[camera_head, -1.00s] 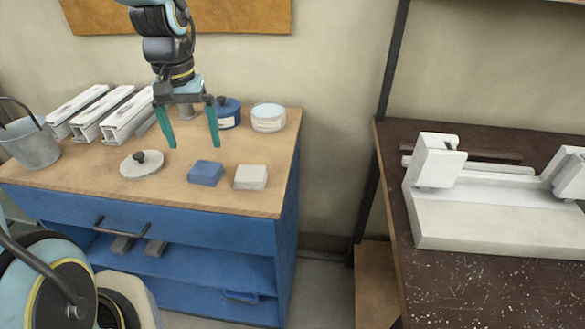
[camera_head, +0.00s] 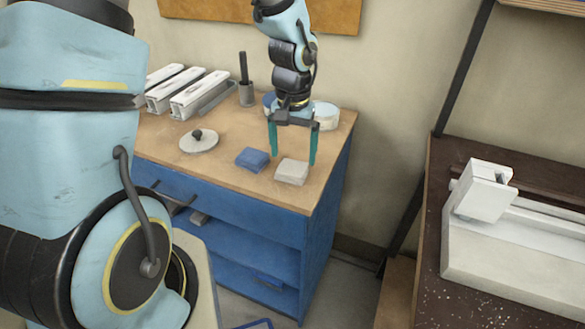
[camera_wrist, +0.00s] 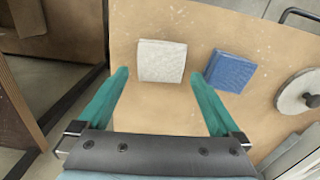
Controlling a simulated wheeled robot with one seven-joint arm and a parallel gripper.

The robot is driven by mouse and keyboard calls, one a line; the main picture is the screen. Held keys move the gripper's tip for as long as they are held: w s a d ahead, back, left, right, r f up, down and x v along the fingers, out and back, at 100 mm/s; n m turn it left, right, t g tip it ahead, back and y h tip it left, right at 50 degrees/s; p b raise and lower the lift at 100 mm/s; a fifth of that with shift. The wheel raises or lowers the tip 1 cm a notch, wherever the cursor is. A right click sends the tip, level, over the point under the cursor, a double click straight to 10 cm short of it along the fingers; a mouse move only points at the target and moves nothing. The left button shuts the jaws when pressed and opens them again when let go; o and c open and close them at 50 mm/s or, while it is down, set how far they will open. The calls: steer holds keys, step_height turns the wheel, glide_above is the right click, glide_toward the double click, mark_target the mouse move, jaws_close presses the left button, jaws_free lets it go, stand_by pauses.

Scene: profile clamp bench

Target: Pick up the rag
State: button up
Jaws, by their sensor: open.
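Two folded, cloth-like pads lie on the wooden bench top. One is pale grey (camera_head: 292,172), the other blue (camera_head: 252,160); I cannot tell by look alone which is the rag. My gripper (camera_head: 293,157) points down with its teal fingers apart and empty, over the pale pad. In the wrist view the pale pad (camera_wrist: 162,61) lies in line with the gap between the fingertips (camera_wrist: 158,76). The blue pad (camera_wrist: 230,71) lies to the right, outside the right finger. Whether the fingertips are level with the pale pad is unclear.
A round grey lid with a dark knob (camera_head: 199,141) sits left of the blue pad. White profiles (camera_head: 200,93), a dark-handled holder (camera_head: 246,93) and a round tin (camera_head: 326,115) stand behind. A dark table with a white clamp fixture (camera_head: 483,190) stands to the right.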

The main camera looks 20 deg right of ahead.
mark_target(292, 165)
steer(key=shift+w+f+p, duration=0.15)
steer(key=shift+f+p, duration=0.15)
steer(key=shift+f, duration=1.45)
steer(key=shift+c, duration=0.2)
steer(key=c, duration=1)
